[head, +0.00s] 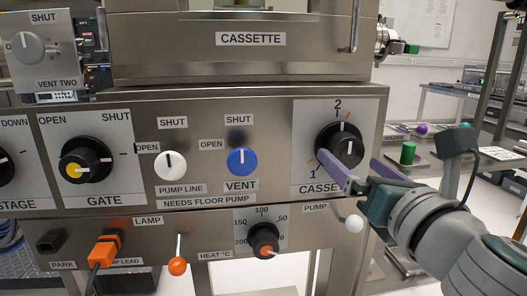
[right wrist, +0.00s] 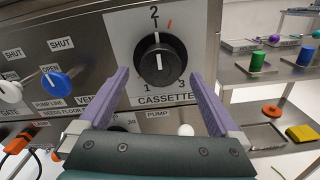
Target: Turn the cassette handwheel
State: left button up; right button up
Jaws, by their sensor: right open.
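The cassette handwheel (head: 342,138) is a black round knob on a pale plate marked 1, 2 and 3, above the word CASSETTE. It also shows in the right wrist view (right wrist: 157,60), where its white line points up towards 2. A red tick lies just right of the 2. My right gripper (head: 347,157) has purple fingers and is open. In the right wrist view its fingertips (right wrist: 158,76) stand apart, to the left and right of the knob and a little below it, with nothing between them. In the head view one finger hides part of the plate's lettering. My left gripper is not in view.
A white pump line knob (head: 169,166), a blue vent knob (head: 242,162) and a gate knob (head: 86,160) sit left on the same panel. Below are a heat knob (head: 263,240) and a white-tipped pump lever (head: 354,221). Shelves with a green cylinder (head: 408,153) stand right.

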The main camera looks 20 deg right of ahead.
jog(key=shift+x, duration=1.5)
jog(key=shift+c, duration=0.2)
jog(key=c, duration=1.3)
jog(key=shift+n, duration=0.3)
